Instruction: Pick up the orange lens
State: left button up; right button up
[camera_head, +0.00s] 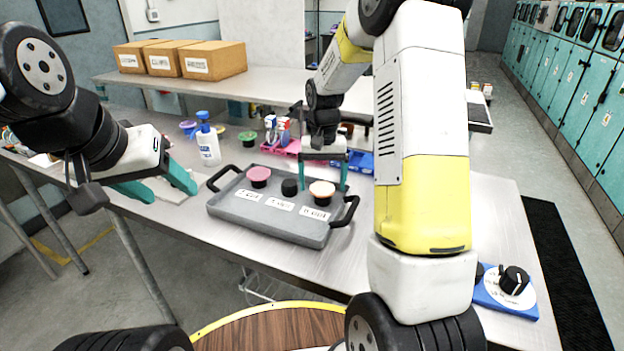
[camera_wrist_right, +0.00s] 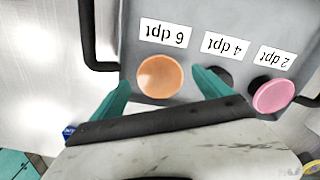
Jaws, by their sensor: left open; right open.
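The orange lens (camera_head: 321,189) sits on a dark stand at the right end of the grey tray (camera_head: 270,232), behind the "6 dpt" label. In the right wrist view the orange lens (camera_wrist_right: 160,77) lies between my right gripper's teal fingers. My right gripper (camera_head: 323,178) is open and empty, pointing down with its fingers to either side of the lens. I cannot tell whether they touch it. My left gripper (camera_head: 172,191) is open and empty, left of the tray.
A pink lens (camera_head: 259,174) and a black round piece (camera_head: 289,187) share the tray. A white bottle (camera_head: 208,140) stands behind it, with a pink tray (camera_head: 281,147) of small bottles. A blue base with a black knob (camera_head: 514,280) is at the right.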

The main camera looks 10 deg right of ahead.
jog(key=c, duration=1.4)
jog(key=shift+r, duration=0.1)
jog(key=shift+c, duration=0.2)
